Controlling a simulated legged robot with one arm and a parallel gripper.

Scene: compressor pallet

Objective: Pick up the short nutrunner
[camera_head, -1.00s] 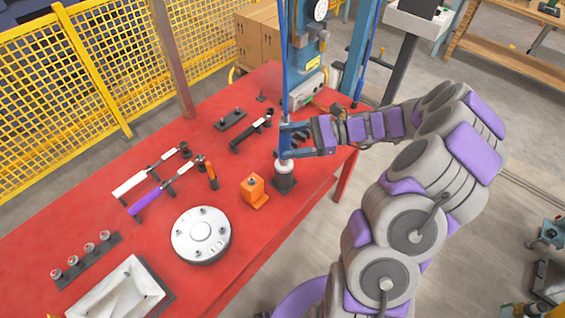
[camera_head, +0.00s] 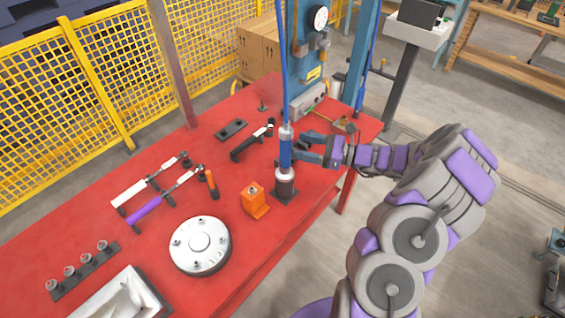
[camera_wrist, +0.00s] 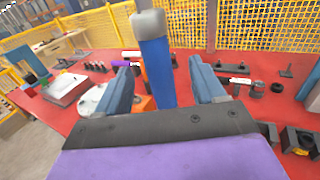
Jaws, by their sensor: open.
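An upright blue tool (camera_head: 285,152) with a grey top stands in a dark holder with a pale collar (camera_head: 285,184) near the table's right edge; it looks like the short nutrunner. A blue hose runs up from it. In the wrist view the blue tool (camera_wrist: 157,72) with its grey cap rises between the two fingers as seen, with gaps on both sides. My gripper (camera_head: 299,149) is open and empty, just right of the tool in the head view, its fingers pointing at it. It also shows in the wrist view (camera_wrist: 160,68). The exact depth gap is unclear.
On the red table (camera_head: 120,240) are an orange block (camera_head: 253,199), a round white flange (camera_head: 200,243), a black-handled tool (camera_head: 250,142) and wrenches with purple (camera_head: 147,210) and white (camera_head: 130,193) handles. A blue column (camera_head: 313,65) stands behind. Yellow fencing is at the left.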

